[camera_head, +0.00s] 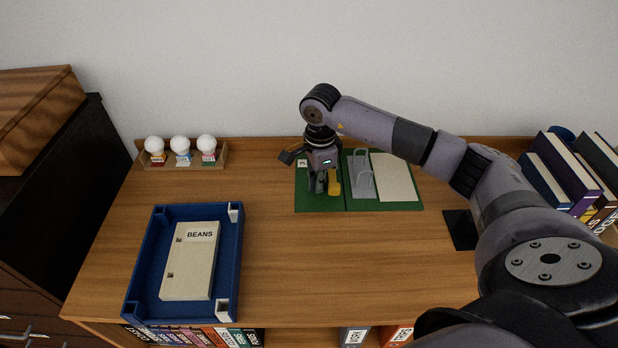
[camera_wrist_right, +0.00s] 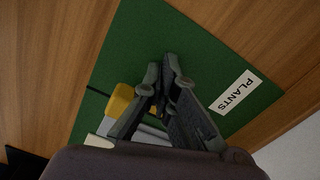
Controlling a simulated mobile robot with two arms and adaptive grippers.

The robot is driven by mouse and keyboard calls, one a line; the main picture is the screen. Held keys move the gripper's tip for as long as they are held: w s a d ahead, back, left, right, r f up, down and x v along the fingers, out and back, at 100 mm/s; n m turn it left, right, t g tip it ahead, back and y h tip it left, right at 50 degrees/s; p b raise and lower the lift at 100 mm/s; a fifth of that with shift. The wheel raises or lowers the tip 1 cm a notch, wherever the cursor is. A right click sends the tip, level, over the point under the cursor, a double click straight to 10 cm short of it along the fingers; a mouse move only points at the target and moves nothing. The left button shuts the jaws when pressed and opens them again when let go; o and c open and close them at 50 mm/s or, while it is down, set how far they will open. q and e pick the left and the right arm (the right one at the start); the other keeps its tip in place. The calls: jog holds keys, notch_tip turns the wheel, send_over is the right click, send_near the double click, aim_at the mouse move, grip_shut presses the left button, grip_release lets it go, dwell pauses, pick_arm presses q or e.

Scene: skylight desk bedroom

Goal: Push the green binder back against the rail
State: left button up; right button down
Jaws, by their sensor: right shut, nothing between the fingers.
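The green binder (camera_head: 395,206) lies open and flat at the back middle of the desk, with a pale sheet and grey metal clips on its right part. It also shows in the right wrist view (camera_wrist_right: 190,40), with a white PLANTS label (camera_wrist_right: 236,92). My right gripper (camera_head: 318,188) points down over the binder's left part, shut and empty. Whether its tips touch the cover, I cannot tell. A yellow piece (camera_head: 334,188) sits beside the fingers. The wooden rail (camera_head: 270,144) runs along the desk's back edge; my arm hides part of it behind the binder. My left gripper is not in view.
A blue tray (camera_head: 139,268) holding a beige BEANS binder (camera_head: 187,262) lies at the front left. A small wooden rack (camera_head: 222,158) with three white-topped items stands at the back left. Books (camera_head: 567,175) stand at the right. The desk's middle is clear.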

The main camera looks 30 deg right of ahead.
dwell(0.3)
jog(key=shift+s+d+f+b, duration=0.1)
jog(key=shift+d+b, duration=0.3)
jog(key=shift+d, duration=0.15)
jog(key=shift+s+d+f+b, duration=0.1)
jog(key=shift+d+b, duration=0.25)
jog(key=shift+d, duration=0.2)
jog(key=shift+s+d+r, duration=0.1)
jog(key=shift+d+r, duration=0.05)
jog(key=shift+r, duration=0.05)
